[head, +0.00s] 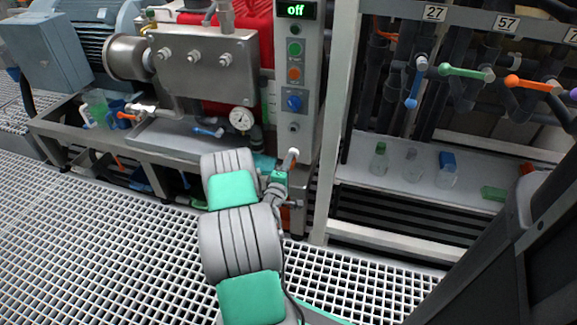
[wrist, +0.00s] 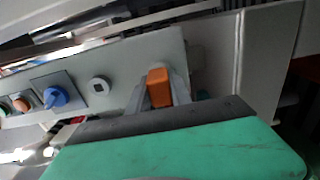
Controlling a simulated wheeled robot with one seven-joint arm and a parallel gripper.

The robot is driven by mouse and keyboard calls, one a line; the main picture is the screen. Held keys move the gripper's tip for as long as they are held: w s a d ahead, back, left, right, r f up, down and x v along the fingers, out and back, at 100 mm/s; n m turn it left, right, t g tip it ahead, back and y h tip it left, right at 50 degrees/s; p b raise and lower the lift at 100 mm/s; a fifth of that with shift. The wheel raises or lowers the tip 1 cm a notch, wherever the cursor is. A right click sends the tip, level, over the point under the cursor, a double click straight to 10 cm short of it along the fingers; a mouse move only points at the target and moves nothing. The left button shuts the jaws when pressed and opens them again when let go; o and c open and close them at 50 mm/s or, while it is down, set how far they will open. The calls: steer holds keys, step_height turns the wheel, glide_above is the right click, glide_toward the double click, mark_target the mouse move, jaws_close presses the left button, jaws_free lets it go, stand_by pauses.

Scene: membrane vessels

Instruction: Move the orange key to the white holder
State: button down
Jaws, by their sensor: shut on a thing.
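The orange key (wrist: 159,86) shows in the wrist view as an orange block between the two grey fingers of my gripper (wrist: 160,92). The fingers are shut on it. In the head view my gripper (head: 291,158) is at the panel's lower end, just below this fitting.
The panel carries a blue knob (head: 294,103), an orange button (head: 294,74), a green button (head: 295,49) and an "off" display (head: 296,10). A pressure gauge (head: 241,118) is at left. A white rack post (head: 338,120) stands close at right, beside a shelf with bottles (head: 412,165).

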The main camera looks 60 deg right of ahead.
steer(key=shift+d, duration=0.55)
steer(key=c, duration=1.1)
jaws_free()
steer(key=s+a, duration=0.1)
steer(key=a, duration=0.6)
steer(key=shift+a+p, duration=0.35)
steer(key=shift+p, duration=0.1)
